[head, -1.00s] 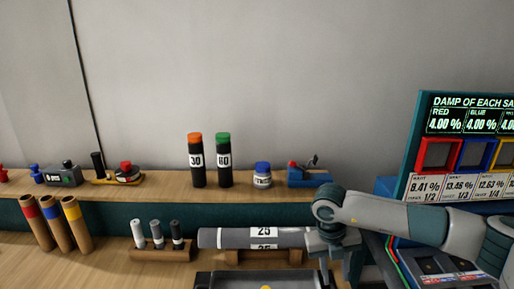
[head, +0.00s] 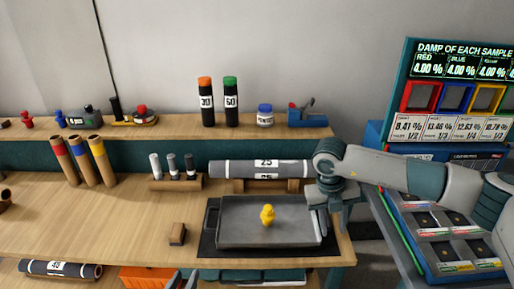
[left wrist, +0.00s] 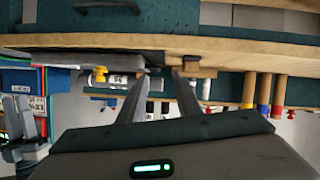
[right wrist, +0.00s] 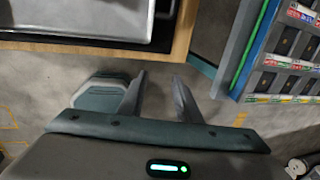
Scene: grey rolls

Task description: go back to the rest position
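My right gripper (head: 333,222) hangs at the right end of the table, beside the right edge of the grey tray (head: 225,236). In the right wrist view its fingers (right wrist: 160,82) are apart with nothing between them, over the floor beside the table edge. My left gripper (head: 183,279) shows only as fingertips at the bottom edge of the head view. In the left wrist view its fingers (left wrist: 160,78) are apart and empty, with the table's front edge beyond them. A small yellow figure (head: 267,216) stands in the tray.
A grey roll marked 25 (head: 228,169) lies on a wooden holder behind the tray. A wooden block (head: 177,234) is left of the tray. A roll marked 45 (head: 60,268) and an orange box (head: 146,277) sit low in front. The sample console (head: 430,225) stands at right.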

